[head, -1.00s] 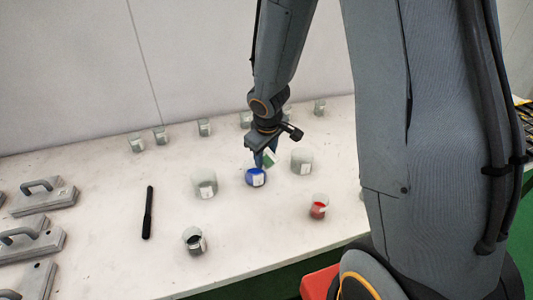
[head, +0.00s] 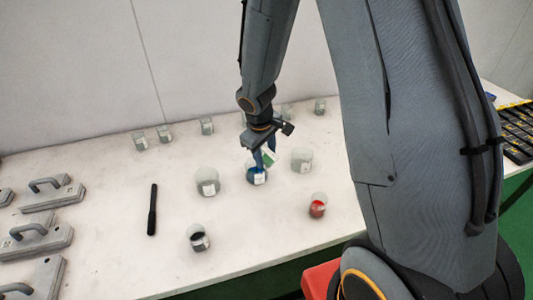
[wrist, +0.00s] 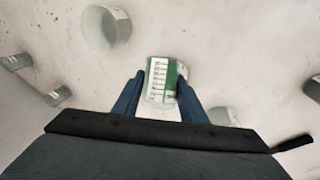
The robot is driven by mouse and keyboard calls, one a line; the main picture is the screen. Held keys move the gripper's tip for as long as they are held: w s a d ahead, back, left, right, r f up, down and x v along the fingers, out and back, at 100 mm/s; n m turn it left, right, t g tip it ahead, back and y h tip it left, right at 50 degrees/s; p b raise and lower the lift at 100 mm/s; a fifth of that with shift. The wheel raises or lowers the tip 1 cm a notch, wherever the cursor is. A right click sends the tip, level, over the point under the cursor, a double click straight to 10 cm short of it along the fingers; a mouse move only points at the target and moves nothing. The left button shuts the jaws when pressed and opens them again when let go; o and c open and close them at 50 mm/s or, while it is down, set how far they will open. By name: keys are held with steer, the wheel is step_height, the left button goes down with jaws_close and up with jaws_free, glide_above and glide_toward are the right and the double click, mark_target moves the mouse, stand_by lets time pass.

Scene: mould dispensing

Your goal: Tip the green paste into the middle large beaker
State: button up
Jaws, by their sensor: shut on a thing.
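My gripper (head: 264,160) is shut on a small clear beaker of green paste (head: 269,158). It holds this beaker tilted above the middle large beaker (head: 257,176), toward its right side. The middle large beaker has blue content low inside and a white label. One blue finger overlaps its rim in the head view; I cannot tell if they touch. In the wrist view the held beaker (wrist: 162,80) shows a scale label and green between the fingertips. I cannot see green paste in the middle beaker.
Large beakers stand left (head: 207,182) and right (head: 302,160) of the middle one. A red-filled beaker (head: 317,206) and a dark-filled beaker (head: 199,239) stand in front. Several small beakers line the back. A black pen-like tool (head: 152,209) and grey moulds (head: 40,239) lie left.

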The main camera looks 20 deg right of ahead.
mark_target(265, 146)
steer(key=shift+w+a+f+g+h+p, duration=0.15)
steer(key=shift+g+h+p, duration=0.4)
steer(key=shift+p, duration=0.3)
steer(key=shift+w+a+f+g+h, duration=0.15)
steer(key=shift+w+f+g+h, duration=0.05)
steer(key=shift+g+h, duration=0.65)
steer(key=shift+w+a+r+n+g+h+b, duration=0.1)
steer(key=shift+w+r+n+g+h+b, duration=0.1)
steer(key=shift+g+h, duration=0.3)
steer(key=shift+w+a+r+n+g+h+b, duration=0.1)
steer(key=shift+n+g+h+b, duration=0.1)
steer(key=shift+g, duration=0.5)
steer(key=shift+w+a+r+g+h+b, duration=0.1)
steer(key=shift+r+g+h+b, duration=0.05)
steer(key=shift+g+h+b, duration=0.25)
steer(key=shift+r, duration=0.2)
stand_by(3.7)
steer(key=shift+r+p, duration=1.1)
steer(key=shift+r, duration=0.85)
